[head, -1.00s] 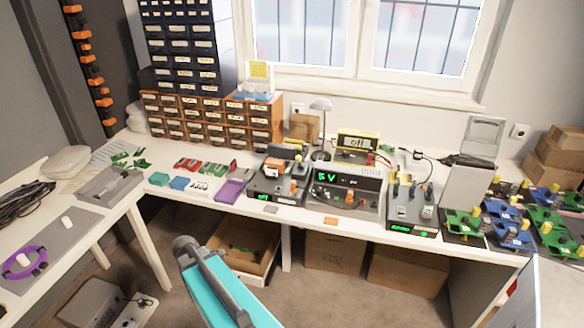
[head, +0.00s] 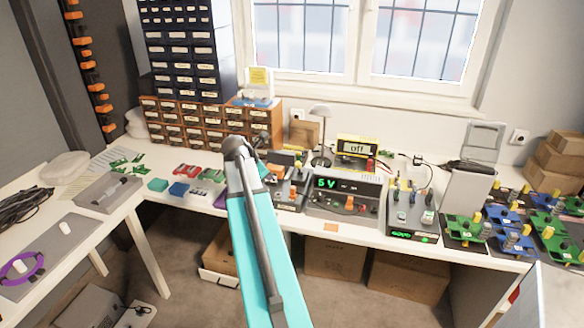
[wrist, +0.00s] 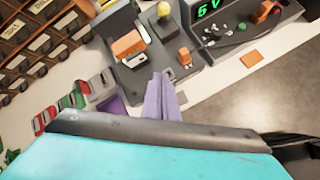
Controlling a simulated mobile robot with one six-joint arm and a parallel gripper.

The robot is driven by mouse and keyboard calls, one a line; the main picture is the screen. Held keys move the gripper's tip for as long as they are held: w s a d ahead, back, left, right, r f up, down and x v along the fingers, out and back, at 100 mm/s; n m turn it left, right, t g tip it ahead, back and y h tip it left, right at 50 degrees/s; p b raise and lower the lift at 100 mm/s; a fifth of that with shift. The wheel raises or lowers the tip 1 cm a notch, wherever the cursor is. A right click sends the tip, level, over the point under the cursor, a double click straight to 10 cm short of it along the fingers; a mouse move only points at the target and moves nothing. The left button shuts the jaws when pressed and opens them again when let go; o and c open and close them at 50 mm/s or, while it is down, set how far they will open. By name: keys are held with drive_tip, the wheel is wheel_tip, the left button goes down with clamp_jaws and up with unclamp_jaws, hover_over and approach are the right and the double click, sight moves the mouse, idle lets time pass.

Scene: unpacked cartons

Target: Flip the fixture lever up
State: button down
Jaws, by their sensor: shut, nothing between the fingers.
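A dark test fixture (head: 290,196) stands on the bench left of the power supply, partly behind my arm in the head view. In the wrist view the fixture (wrist: 143,75) carries an orange block (wrist: 127,45) and a post with a yellow knob (wrist: 167,28), which looks like its lever; its exact tilt is unclear. My gripper (wrist: 162,88) is shut and empty, its pale purple-grey fingers together at the fixture's near edge in the picture. I cannot tell whether they touch it. In the head view my arm hides the gripper.
Another device (head: 411,215) with a green display is further right. Small coloured bins (head: 180,188) and drawer cabinets (head: 205,130) are to the left. An orange card (head: 331,227) lies at the bench front.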

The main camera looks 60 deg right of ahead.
sight(299, 168)
drive_tip(key=d+r, duration=0.1)
drive_tip(key=s+d+r, duration=0.1)
drive_tip(key=r, duration=0.1)
drive_tip(key=shift+s+d, duration=0.1)
drive_tip(key=p+x, duration=0.2)
drive_tip(key=x, duration=0.8)
drive_tip(key=shift+d, duration=0.2)
drive_tip(key=shift+s+d+r+p, duration=0.2)
drive_tip(key=shift+s+d+r, duration=0.1)
drive_tip(key=shift+d, duration=0.25)
drive_tip(key=shift+s+d+r+p, duration=0.2)
drive_tip(key=shift+d+r+p, duration=0.1)
drive_tip(key=shift+d, duration=0.25)
drive_tip(key=shift+s+d+r+p, duration=0.2)
drive_tip(key=shift+d+r, duration=0.1)
drive_tip(key=shift+d, duration=0.25)
